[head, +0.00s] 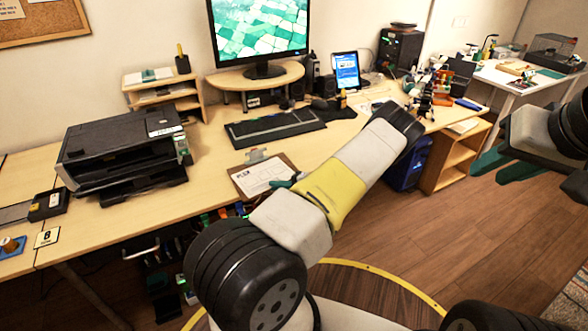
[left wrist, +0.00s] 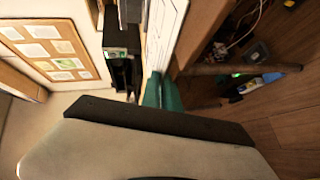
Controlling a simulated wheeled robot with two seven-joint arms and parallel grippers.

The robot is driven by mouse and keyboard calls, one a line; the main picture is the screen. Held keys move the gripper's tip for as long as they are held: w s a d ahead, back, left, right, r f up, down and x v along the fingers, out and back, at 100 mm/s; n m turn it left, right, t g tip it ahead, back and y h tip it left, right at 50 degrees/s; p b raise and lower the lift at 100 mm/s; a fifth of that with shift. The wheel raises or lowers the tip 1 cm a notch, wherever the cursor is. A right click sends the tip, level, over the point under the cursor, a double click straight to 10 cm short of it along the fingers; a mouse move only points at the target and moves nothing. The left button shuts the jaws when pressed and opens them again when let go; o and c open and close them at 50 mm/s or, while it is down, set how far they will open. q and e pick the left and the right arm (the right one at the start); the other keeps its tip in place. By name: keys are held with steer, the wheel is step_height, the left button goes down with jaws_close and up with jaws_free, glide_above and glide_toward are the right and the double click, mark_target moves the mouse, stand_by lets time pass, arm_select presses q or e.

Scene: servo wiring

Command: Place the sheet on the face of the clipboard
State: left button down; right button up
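The clipboard (head: 236,169) is a brown board with a metal clip (head: 257,155) at its far edge, lying near the front edge of the desk. The white printed sheet (head: 262,176) lies over its face, at least mostly. It also shows at a steep angle in the left wrist view (left wrist: 166,30). My left gripper (head: 286,182) is at the sheet's near right side, partly hidden by my arm. Its green fingers (left wrist: 163,92) look closed together on the sheet's edge. My right gripper (head: 503,166) is at the right, away from the desk, with its green fingers apart and empty.
A black keyboard (head: 275,127) lies behind the clipboard. A black printer (head: 122,150) stands to the left, and a monitor (head: 260,35) on a riser behind. Bare desk (head: 212,165) shows between printer and clipboard. A shelf unit (head: 460,160) stands at the desk's right end.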

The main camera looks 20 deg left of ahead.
arm_select(q)
steer(key=shift+w+d, duration=0.3)
steer(key=shift+w, duration=0.05)
steer(key=c, duration=1.5)
jaws_free()
steer(key=shift+c, duration=0.2)
steer(key=v, duration=0.7)
steer(key=shift+d, duration=0.35)
